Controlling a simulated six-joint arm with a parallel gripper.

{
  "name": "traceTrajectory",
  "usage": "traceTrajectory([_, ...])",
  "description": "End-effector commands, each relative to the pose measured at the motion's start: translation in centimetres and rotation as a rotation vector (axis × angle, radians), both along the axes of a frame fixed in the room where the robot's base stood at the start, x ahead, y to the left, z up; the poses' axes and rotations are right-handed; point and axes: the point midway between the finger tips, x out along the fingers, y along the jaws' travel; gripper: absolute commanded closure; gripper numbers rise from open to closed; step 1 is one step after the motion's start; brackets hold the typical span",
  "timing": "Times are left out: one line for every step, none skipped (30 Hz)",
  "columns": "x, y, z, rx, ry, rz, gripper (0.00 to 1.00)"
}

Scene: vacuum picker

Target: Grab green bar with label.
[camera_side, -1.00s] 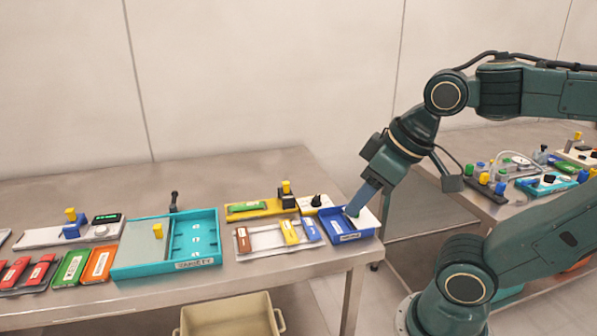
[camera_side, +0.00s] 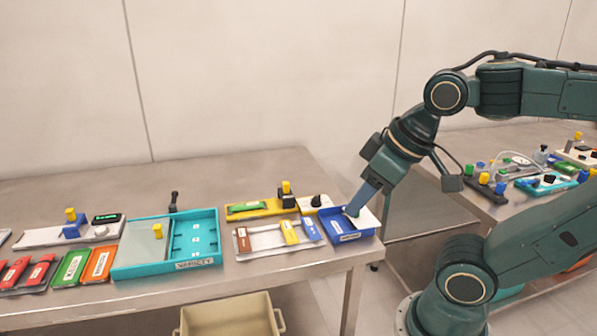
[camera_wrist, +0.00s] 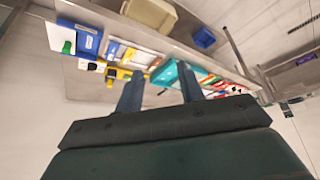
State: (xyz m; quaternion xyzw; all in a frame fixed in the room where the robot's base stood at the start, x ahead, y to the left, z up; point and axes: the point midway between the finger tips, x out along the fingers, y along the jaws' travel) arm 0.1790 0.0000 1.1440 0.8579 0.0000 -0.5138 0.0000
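A green bar (camera_side: 248,208) with small markings lies in the yellow tray (camera_side: 279,209) at the back of the table. In the wrist view a small green patch (camera_wrist: 125,73) shows in the yellow tray, beside a finger. A green plate with a white label (camera_side: 70,267) lies at the front left. My gripper (camera_side: 357,205) is in front of the blue tray at the table's right end in the side view, well right of both green pieces. In the wrist view my gripper's two fingers (camera_wrist: 160,92) stand apart with nothing held between them.
A beige bin (camera_side: 230,318) stands below.

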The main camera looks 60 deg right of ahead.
Motion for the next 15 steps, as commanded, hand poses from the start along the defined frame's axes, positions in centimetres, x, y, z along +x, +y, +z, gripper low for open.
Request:
traceTrajectory([0.00, 0.00, 0.00, 0.000, 0.000, 0.000, 0.56])
traceTrajectory([0.00, 0.00, 0.00, 0.000, 0.000, 0.000, 0.50])
traceTrajectory([0.00, 0.00, 0.00, 0.000, 0.000, 0.000, 0.45])
traceTrajectory([0.00, 0.00, 0.00, 0.000, 0.000, 0.000, 0.45])
traceTrajectory([0.00, 0.00, 0.00, 0.000, 0.000, 0.000, 0.45])
traceTrajectory([0.00, 0.00, 0.00, 0.000, 0.000, 0.000, 0.45])
traceTrajectory([0.00, 0.00, 0.00, 0.000, 0.000, 0.000, 0.45])
traceTrajectory([0.00, 0.00, 0.00, 0.000, 0.000, 0.000, 0.45])
traceTrajectory([0.00, 0.00, 0.00, 0.000, 0.000, 0.000, 0.45])
traceTrajectory([0.00, 0.00, 0.00, 0.000, 0.000, 0.000, 0.45])
traceTrajectory([0.01, 0.00, 0.02, 0.000, 0.000, 0.000, 0.45])
traceTrajectory([0.07, 0.00, 0.05, 0.000, 0.000, 0.001, 0.45])
traceTrajectory([0.12, 0.00, 0.09, -0.001, 0.001, 0.002, 0.45])
traceTrajectory([0.21, 0.00, 0.16, -0.001, 0.001, 0.003, 0.45])
traceTrajectory([0.39, 0.01, 0.27, -0.002, 0.002, 0.006, 0.45])
